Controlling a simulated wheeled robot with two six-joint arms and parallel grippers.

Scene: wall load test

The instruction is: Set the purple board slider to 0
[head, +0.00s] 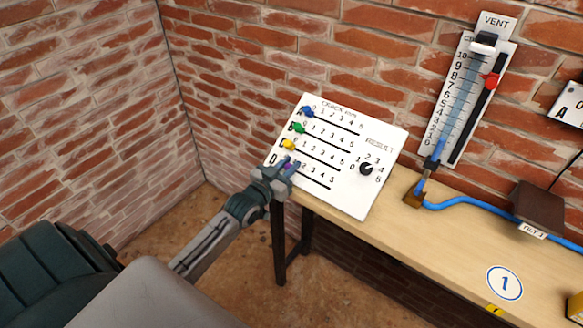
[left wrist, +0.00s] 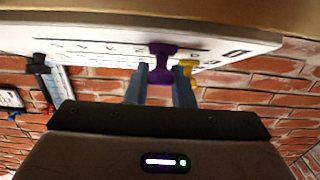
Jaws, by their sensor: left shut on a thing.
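The white tilted board (head: 345,205) stands at the left end of the table, with slider rows A to D. The purple slider (left wrist: 162,64) sits in row D toward its low end, on the side of the letter D. The figure beside it is hidden, so I cannot read its exact value. My left gripper (head: 287,166) is at this slider, its fingers shut on the purple knob from both sides. In the left wrist view the knob shows between the two fingertips (left wrist: 162,88). My right gripper is not in view.
Blue (head: 307,112), green (head: 298,127) and yellow (head: 288,145) sliders sit at the left ends of their rows, the yellow one close to my gripper. A black result dial (head: 366,169) is on the board's right. A vent gauge (head: 470,100) hangs on the brick wall.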

